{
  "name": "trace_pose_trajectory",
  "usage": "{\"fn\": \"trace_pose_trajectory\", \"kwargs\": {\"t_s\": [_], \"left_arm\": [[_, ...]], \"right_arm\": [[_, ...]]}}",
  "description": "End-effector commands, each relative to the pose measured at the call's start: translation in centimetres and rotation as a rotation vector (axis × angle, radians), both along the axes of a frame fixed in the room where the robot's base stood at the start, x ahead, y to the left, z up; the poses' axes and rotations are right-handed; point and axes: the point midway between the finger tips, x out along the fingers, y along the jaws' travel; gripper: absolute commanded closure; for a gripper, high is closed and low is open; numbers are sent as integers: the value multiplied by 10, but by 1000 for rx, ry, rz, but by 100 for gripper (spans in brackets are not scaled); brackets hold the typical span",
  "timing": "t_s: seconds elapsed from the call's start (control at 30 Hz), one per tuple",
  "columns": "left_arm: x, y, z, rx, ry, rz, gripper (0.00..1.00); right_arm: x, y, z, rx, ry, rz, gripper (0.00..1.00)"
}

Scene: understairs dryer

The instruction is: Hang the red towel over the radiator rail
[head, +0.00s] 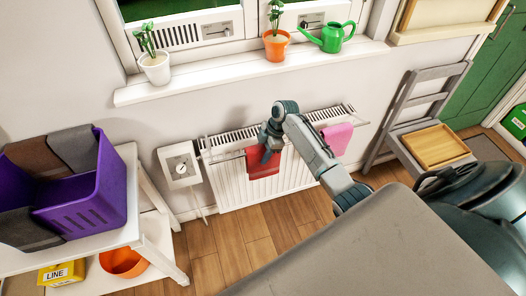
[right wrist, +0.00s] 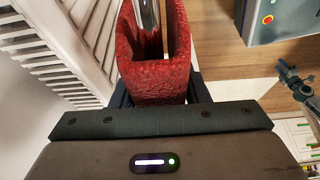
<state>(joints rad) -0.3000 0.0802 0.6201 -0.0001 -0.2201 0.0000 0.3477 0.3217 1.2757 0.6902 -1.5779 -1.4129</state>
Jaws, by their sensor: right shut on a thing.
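The red towel (head: 262,164) hangs at the radiator rail (head: 222,156) in front of the white radiator (head: 240,187). In the right wrist view the red towel (right wrist: 158,82) makes a U-shaped fold, with the metal rail (right wrist: 147,22) running between its two sides. My right gripper (head: 267,147) is shut on the towel at the rail. Its dark fingers show on both sides of the towel in the right wrist view, with their tips partly hidden.
A pink cloth (head: 337,138) hangs farther right on the rail. A white dial box (head: 180,166) is left of the radiator. The windowsill (head: 210,82) above holds two potted plants and a green watering can (head: 332,37). A grey chair (head: 405,125) stands right.

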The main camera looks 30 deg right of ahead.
Motion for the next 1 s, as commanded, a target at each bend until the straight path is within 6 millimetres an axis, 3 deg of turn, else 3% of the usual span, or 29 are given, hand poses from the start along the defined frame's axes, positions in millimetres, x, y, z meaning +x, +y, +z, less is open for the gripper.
{"fn": "trace_pose_trajectory", "kwargs": {"t_s": [0.17,0.2,0.3,0.67,1.0], "left_arm": [[0,0,0,0,0,0,60],[0,0,0,0,0,0,60],[0,0,0,0,0,0,60],[0,0,-1,0,0,0,60],[0,0,-14,0,0,0,60]], "right_arm": [[0,0,0,0,0,0,93],[0,0,0,0,0,0,53],[0,0,0,0,0,0,33],[0,-2,4,0,-2,-1,33],[-5,-26,59,-4,-4,0,33]]}}
